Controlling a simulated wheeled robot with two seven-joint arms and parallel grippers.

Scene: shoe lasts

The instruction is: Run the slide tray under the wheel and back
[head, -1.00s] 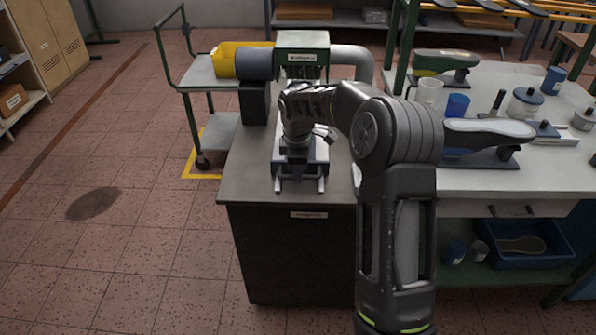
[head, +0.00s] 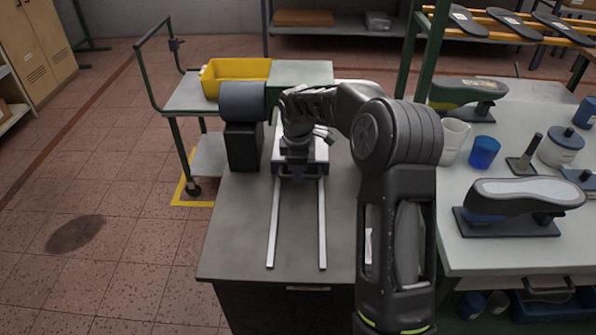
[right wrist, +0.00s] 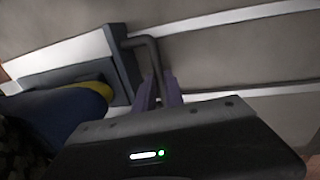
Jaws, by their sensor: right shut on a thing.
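The slide tray (head: 317,167) sits on two pale rails (head: 322,230) on a grey bench, close to the machine. My right gripper (head: 298,172) is at the tray's front end and hides much of it. In the right wrist view, its purple fingers (right wrist: 159,90) are shut on the tray's dark bar handle (right wrist: 151,55). A blue and yellow thing (right wrist: 92,95) shows beside the tray's dark end there, partly hidden. The grey-blue wheel (head: 243,101) is on the machine (head: 302,74), left of my gripper. My left gripper is out of view.
The front stretch of the rails is bare. A yellow bin (head: 236,76) stands on a cart behind left. On the right, a white table (head: 460,255) carries a grey shoe last (head: 520,196), blue cup (head: 484,152) and jars. My right arm crosses the bench's right side.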

